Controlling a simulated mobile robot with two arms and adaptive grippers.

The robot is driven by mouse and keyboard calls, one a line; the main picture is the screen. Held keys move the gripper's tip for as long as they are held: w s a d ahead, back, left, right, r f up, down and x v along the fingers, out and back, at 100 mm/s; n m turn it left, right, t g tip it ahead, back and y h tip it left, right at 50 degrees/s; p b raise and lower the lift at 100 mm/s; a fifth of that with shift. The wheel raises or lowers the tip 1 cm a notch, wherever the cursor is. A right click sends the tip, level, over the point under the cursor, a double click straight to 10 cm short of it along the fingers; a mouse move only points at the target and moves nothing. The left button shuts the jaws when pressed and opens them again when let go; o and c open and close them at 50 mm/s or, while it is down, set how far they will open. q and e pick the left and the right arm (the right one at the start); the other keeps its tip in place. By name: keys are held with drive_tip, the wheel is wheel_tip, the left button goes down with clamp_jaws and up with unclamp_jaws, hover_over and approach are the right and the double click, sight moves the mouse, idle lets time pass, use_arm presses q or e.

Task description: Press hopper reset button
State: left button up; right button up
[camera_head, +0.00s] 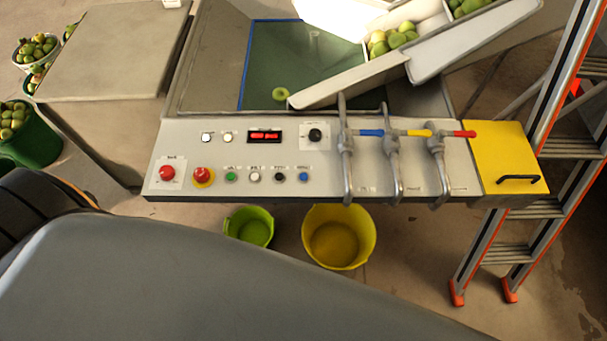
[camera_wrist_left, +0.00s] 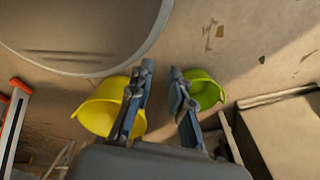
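The control panel (camera_head: 330,170) runs across the middle of the head view. Its lower row holds a red button (camera_head: 167,173) on a white plate, a red mushroom button on a yellow ring (camera_head: 203,176), then green (camera_head: 231,177), white (camera_head: 254,177), black (camera_head: 279,177) and blue (camera_head: 304,177) buttons. The labels are too small to read, so I cannot tell which is the hopper reset. My left gripper (camera_wrist_left: 162,70) shows only in the left wrist view, its fingers apart and empty, with the floor and buckets beyond. My right gripper is in neither view.
A yellow bucket (camera_head: 340,237) and a green bucket (camera_head: 249,227) stand below the panel. Three valve levers and a yellow box (camera_head: 505,158) are on its right, beside a ladder (camera_head: 540,150). A chute with apples (camera_head: 395,40) is behind the panel.

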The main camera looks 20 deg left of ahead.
use_arm(q)
clamp_jaws()
drive_tip(key=shift+s+a, duration=0.1)
drive_tip(key=shift+s, duration=0.05)
idle(0.9)
